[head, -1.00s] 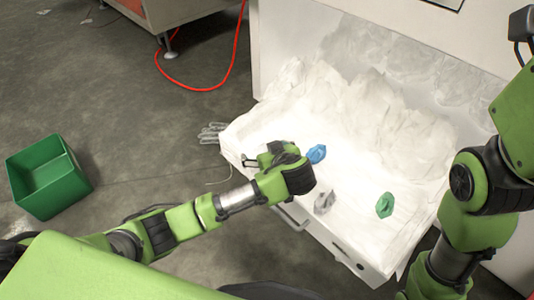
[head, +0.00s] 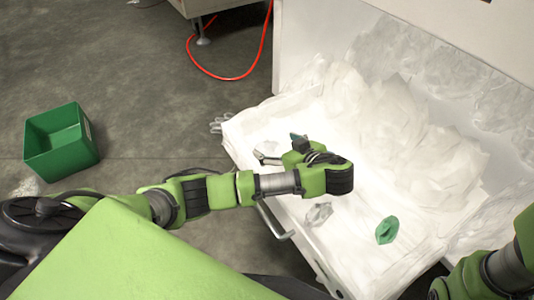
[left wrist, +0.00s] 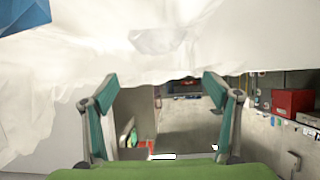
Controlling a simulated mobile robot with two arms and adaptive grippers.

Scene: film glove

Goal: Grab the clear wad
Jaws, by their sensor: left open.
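In the left wrist view a faint clear wad (left wrist: 165,40) lies on the film beyond the fingertips. The left gripper also shows there (left wrist: 160,82), its teal-padded fingers spread and nothing between them. A greyish crumpled wad (head: 318,213) lies near the front edge, and I cannot tell whether it is clear too. My right gripper is out of view.
A green wad (head: 387,230) lies to the right on the film. A blue wad (left wrist: 22,14) shows in the left wrist view's corner; my arm hides it in the head view. Heaped film (head: 400,130) fills the back. A green bin (head: 62,155) stands on the floor at left.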

